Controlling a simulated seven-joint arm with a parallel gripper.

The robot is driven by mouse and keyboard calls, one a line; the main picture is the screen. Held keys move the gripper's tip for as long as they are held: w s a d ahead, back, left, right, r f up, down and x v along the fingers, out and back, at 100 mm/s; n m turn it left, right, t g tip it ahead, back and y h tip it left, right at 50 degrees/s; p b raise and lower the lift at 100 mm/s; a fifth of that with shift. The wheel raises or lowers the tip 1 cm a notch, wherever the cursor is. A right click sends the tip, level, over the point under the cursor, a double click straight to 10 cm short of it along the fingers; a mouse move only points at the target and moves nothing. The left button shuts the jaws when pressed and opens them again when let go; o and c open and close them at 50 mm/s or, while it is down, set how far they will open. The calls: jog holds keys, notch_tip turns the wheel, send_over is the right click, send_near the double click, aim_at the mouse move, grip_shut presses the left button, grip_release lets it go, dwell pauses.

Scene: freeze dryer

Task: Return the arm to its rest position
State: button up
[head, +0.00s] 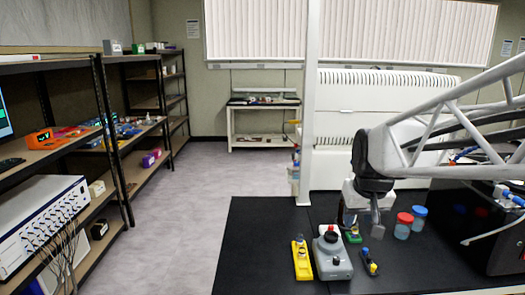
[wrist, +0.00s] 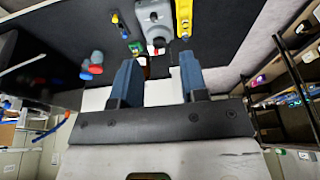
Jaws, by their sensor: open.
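My gripper (head: 361,222) hangs over the black table (head: 255,250) at the end of my arm, which reaches in from the right. In the wrist view its two blue fingers (wrist: 160,78) stand apart with nothing held between them. A grey device with a dark knob (head: 332,256) and a yellow device (head: 301,260) stand in front of the gripper in the head view. A small green item (head: 353,237) lies just below the gripper. The gripper partly hides what stands behind it.
A red-capped jar (head: 403,227) and a blue-capped jar (head: 418,219) stand right of the gripper. A small yellow and blue item (head: 369,263) lies nearer. A black machine (head: 483,225) fills the table's right side. A white post (head: 309,110) rises behind. The table's left part is clear.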

jog(key=s+a+f, duration=0.1)
jog(key=s+f, duration=0.1)
jog(key=s, duration=0.7)
jog(key=s+a+f, duration=0.2)
jog(key=s+f, duration=0.1)
jog(key=s, duration=0.7)
jog(key=shift+s+g, duration=0.25)
jog(key=shift+g, duration=0.05)
